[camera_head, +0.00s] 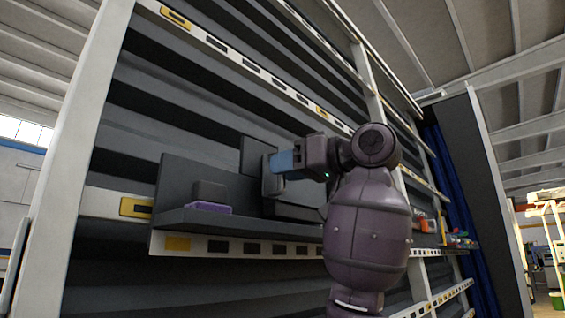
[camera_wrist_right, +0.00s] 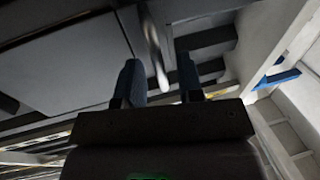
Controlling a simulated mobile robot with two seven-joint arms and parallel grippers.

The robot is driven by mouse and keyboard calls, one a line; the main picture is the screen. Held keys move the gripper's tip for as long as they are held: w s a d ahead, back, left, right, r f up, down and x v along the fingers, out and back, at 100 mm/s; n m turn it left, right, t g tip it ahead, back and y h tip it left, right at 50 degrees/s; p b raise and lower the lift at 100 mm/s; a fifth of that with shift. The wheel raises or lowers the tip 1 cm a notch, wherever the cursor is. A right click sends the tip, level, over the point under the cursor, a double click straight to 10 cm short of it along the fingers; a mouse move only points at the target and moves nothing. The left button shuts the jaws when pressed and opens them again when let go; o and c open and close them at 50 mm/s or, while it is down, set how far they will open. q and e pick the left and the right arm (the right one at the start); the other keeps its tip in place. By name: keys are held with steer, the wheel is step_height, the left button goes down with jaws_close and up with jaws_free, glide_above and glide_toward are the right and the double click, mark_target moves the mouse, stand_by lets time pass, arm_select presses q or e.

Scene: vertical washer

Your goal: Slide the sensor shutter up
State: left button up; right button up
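A dark fixture (camera_head: 225,170) with an upright back panel and a ledge is mounted on the rack. Upright dark plates (camera_head: 272,183) stand at its right end; I cannot tell for sure which part is the sensor shutter. My right gripper (camera_head: 278,161) is beside these plates, with its blue fingers partly over them. In the right wrist view, its two fingers (camera_wrist_right: 159,75) are apart, with a pale shiny upright bar (camera_wrist_right: 155,50) showing between or beyond them. Contact cannot be made out. My left gripper is not in view.
A small purple item (camera_head: 208,207) and a dark grey block (camera_head: 209,191) sit on the ledge. Slatted rails (camera_head: 240,62) cross the tall rack above. Coloured items (camera_head: 458,241) rest on a shelf farther right. A pale frame (camera_wrist_right: 275,55) rises at the right in the wrist view.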

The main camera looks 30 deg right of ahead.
steer(key=shift+w+a, duration=0.3)
steer(key=shift+w, duration=0.2)
steer(key=c, duration=0.6)
jaws_close()
step_height(320, 180, up, 10)
steer(key=shift+r+p, duration=0.2)
steer(key=shift+p, duration=0.25)
steer(key=o, duration=0.6)
jaws_free()
